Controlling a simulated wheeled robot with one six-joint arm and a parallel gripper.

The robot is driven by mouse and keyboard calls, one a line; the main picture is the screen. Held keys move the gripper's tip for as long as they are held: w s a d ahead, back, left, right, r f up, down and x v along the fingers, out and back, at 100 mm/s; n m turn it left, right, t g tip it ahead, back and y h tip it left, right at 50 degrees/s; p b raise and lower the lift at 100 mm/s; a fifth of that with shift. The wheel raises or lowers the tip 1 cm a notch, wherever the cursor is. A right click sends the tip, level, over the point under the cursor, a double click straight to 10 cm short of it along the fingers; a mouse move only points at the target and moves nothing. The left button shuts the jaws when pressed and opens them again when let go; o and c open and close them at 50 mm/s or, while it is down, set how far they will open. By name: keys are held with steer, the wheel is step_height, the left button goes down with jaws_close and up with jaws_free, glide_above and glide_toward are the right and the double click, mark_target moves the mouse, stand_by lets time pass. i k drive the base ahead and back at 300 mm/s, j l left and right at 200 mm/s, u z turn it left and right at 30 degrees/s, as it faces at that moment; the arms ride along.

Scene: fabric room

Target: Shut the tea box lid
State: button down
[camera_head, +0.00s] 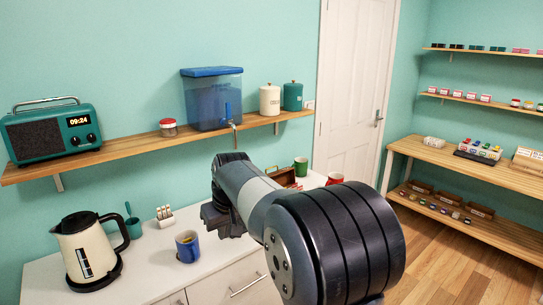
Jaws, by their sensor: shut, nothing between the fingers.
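A brown wooden box (284,176), which looks like the tea box, sits at the back of the white counter (150,262), just right of my arm. My arm hides part of it, and I cannot tell clearly how far its lid stands open. My gripper (214,217) is left of the box, above the counter and pointing down. It is shut and empty, apart from the box. The fingertips are small and dark in this view.
A blue mug (187,246) stands left of my gripper. A cream kettle (85,248) and a white rack (165,216) are farther left. A green mug (301,167) and a red mug (334,179) stand near the box. A wooden shelf (100,153) runs above.

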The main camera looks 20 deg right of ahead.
mark_target(285, 178)
steer(key=i+l, duration=0.5)
steer(key=l, duration=0.15)
steer(key=i+l, duration=1.05)
steer(key=l, duration=0.45)
steer(key=k+u, duration=0.05)
